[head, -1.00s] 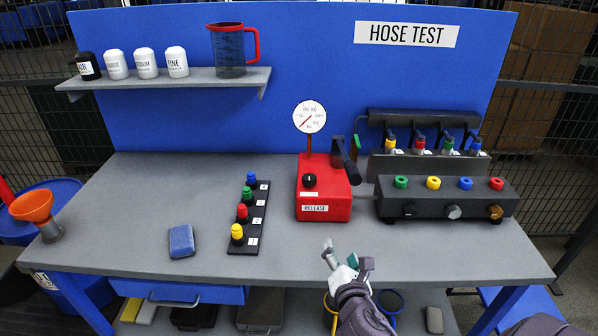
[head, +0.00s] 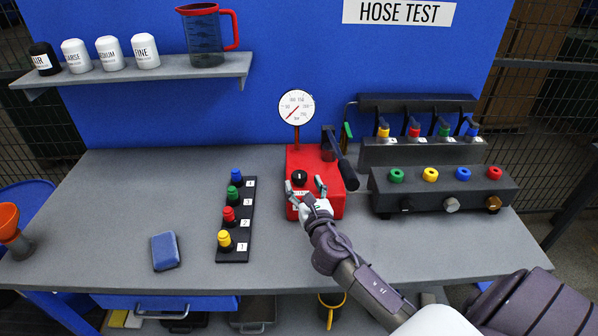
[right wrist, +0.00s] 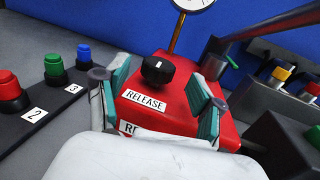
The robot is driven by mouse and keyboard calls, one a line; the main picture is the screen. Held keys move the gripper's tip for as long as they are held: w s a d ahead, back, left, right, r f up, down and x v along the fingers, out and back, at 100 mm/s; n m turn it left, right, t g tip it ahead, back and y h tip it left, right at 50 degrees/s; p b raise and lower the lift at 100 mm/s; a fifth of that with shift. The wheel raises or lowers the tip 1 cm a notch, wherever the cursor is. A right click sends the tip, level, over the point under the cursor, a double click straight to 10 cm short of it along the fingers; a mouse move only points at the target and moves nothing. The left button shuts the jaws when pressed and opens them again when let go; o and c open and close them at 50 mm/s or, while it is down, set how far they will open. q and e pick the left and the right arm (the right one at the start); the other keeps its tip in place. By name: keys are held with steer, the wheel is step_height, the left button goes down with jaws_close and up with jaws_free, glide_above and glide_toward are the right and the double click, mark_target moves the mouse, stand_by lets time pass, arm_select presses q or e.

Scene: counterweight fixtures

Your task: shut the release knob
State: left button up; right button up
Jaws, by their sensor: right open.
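The release knob (head: 299,178) is a black round knob with a white mark, on top of the red pump box (head: 333,207). In the right wrist view the knob (right wrist: 158,69) stands just beyond the fingertips, centred between them, with the RELEASE label (right wrist: 144,101) in front of it. My right gripper (head: 305,187) is open, its fingers spread over the front of the red box. The fingers (right wrist: 155,88) look apart from the knob. The gripper partly hides the box's front label in the head view. My left gripper is not in view.
A black pump lever (head: 342,165) and a gauge (head: 296,107) rise from the red box. A strip of coloured plugs (head: 237,220) lies left. A grey manifold block (head: 445,192) stands right. A blue sponge (head: 165,251) lies front left, with bare bench around it.

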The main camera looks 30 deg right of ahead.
mark_target(301, 180)
steer(key=shift+x, duration=2.45)
steer(key=c, duration=1.2)
steer(key=shift+o, duration=0.2)
